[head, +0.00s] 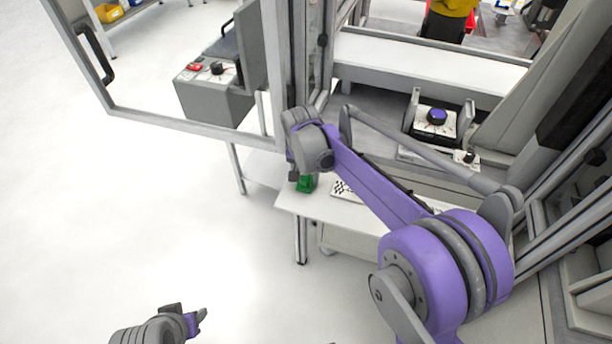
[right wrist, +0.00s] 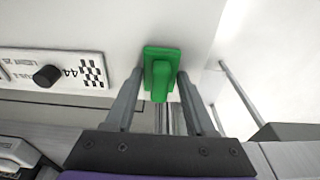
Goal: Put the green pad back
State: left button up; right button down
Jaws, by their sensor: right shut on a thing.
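The green pad (head: 306,184) shows at the left end of the white table (head: 292,199) in the head view, just below my right gripper (head: 299,175). In the right wrist view the green pad (right wrist: 161,72) has a flat plate and a raised grip. My right gripper (right wrist: 161,84) is shut on that grip, one finger on each side. The plate is over the white surface near its edge; I cannot tell whether it touches. My left gripper (head: 192,318) is low in the head view, far from the pad; its finger gap is unclear.
A checkered panel (head: 344,190) lies on the table beside the pad; in the right wrist view this panel (right wrist: 50,72) has a black knob. A device with a blue knob (head: 436,116) stands further back. A framed clear door (head: 190,128) stands open at left. Floor at lower left is clear.

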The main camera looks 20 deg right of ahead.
aim_at(304, 180)
jog(key=shift+f, duration=0.15)
jog(key=shift+c, duration=1.2)
grip_release()
jog(key=shift+r, duration=0.4)
notch_tip(304, 180, up, 12)
jog(key=s+a+f+p, duration=0.1)
jog(key=s, duration=0.1)
jog(key=s+d+f+n+t, duration=0.1)
jog(key=s+f+n, duration=0.1)
jog(key=s, duration=0.7)
jog(key=s+d+f+n+t, duration=0.1)
jog(key=s+f+n, duration=0.1)
jog(key=s+f, duration=0.3)
jog(key=s+d+f+n+t+y, duration=0.1)
jog(key=s+d+f+n, duration=0.1)
jog(key=s, duration=1.1)
jog(key=shift+f+n+t, duration=0.3)
jog(key=shift+f+n, duration=0.1)
jog(key=shift+f, duration=0.4)
